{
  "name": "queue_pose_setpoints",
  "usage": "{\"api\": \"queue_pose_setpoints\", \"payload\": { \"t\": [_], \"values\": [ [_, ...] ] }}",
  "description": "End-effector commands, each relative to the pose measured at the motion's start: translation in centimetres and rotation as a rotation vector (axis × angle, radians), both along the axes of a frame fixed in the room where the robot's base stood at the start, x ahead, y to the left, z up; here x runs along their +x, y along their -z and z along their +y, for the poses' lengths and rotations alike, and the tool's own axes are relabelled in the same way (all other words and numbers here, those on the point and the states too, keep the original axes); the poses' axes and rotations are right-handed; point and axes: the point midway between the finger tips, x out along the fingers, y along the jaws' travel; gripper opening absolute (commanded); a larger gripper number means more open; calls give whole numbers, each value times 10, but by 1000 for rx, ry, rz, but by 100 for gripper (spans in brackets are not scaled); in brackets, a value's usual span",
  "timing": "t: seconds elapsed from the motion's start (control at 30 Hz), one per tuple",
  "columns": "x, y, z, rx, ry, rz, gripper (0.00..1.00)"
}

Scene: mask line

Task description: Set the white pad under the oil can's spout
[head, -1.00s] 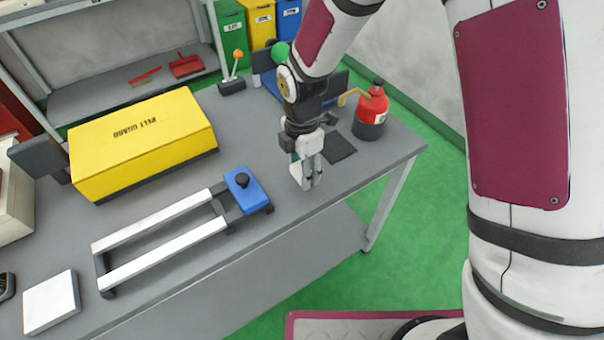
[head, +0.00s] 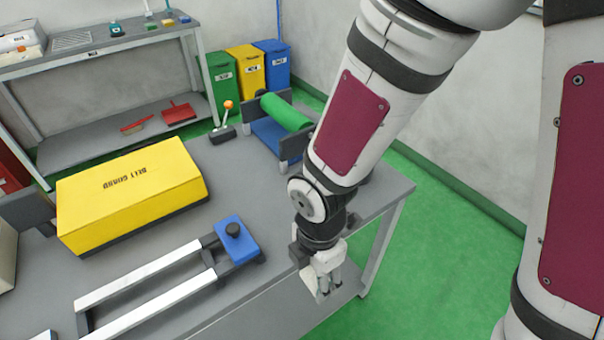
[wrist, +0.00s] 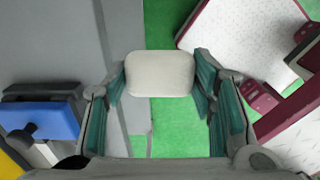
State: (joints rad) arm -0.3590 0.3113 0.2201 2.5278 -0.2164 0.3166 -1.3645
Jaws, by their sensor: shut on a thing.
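My gripper (head: 326,287) hangs beside the front right edge of the grey workbench. It is shut on the white pad, a pale rounded block that shows clearly between the fingers in the wrist view (wrist: 160,73). Below the pad, the wrist view shows the bench edge and green floor. In the head view the pad is a small pale patch (head: 307,281) at the fingers. The red oil can and its spout are hidden behind my arm in the head view and are outside the wrist view.
The workbench (head: 235,180) carries a yellow belt guard box (head: 130,195), a rail frame with a blue block (head: 238,240), a green roller (head: 285,112) and an orange-knobbed lever (head: 226,118). Bins stand behind. Green floor (head: 440,240) is open to the right.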

Motion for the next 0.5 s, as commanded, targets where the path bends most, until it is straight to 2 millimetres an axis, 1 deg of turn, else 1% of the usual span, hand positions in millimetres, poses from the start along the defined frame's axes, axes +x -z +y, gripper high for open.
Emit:
{"api": "queue_pose_setpoints", "payload": {
  "t": [0.07, 0.17, 0.27, 0.3, 0.37, 0.5],
  "values": [
    [8, -1, -3, 1, 74, -1, 32],
    [25, -3, -9, 1, 248, -2, 32],
    [49, -5, -21, 1, 497, -1, 32],
    [59, -6, -27, 1, 608, 0, 32],
    [74, -7, -38, 0, 774, 0, 32],
    [107, -11, -66, 1, 1161, -1, 32]
  ]
}}
